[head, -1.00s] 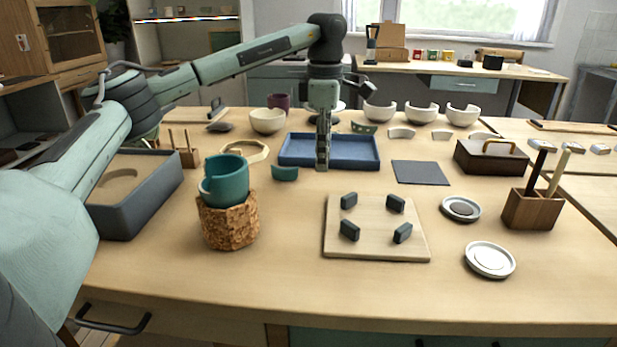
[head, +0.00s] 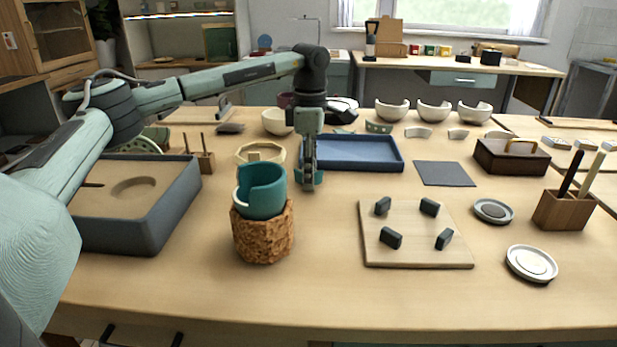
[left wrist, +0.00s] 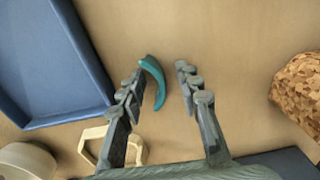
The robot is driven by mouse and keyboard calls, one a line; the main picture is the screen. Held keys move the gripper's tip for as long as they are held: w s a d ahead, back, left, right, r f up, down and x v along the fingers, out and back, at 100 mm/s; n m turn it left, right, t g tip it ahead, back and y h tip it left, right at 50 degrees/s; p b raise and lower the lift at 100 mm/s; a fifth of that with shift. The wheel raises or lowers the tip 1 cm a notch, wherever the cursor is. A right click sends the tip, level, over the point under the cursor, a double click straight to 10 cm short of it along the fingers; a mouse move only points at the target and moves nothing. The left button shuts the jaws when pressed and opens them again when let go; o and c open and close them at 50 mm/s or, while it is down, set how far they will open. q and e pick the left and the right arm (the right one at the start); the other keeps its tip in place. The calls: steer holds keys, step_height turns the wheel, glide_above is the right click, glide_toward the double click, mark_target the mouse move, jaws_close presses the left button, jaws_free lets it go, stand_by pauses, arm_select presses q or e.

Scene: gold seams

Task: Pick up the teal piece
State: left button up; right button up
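The teal piece (left wrist: 153,82) is a small curved shard lying on the table. In the left wrist view it sits between the two fingers of my left gripper (left wrist: 160,85), closer to the left finger; whether it touches that finger I cannot tell. In the head view the gripper (head: 308,180) points straight down over the piece (head: 319,178) and hides part of it. The gripper is open. A teal cup with a gap in its wall (head: 262,192) stands on a cork base (head: 263,235), left of the gripper. My right gripper is not in view.
A blue tray (head: 397,165) lies just behind the gripper. A cream polygonal ring (head: 243,153) lies to the left. A grey sand-filled box (head: 150,225) stands at far left. A board with dark blocks (head: 415,257) lies front right. The table's front middle is clear.

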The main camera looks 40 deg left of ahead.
arm_select(q)
jaws_close()
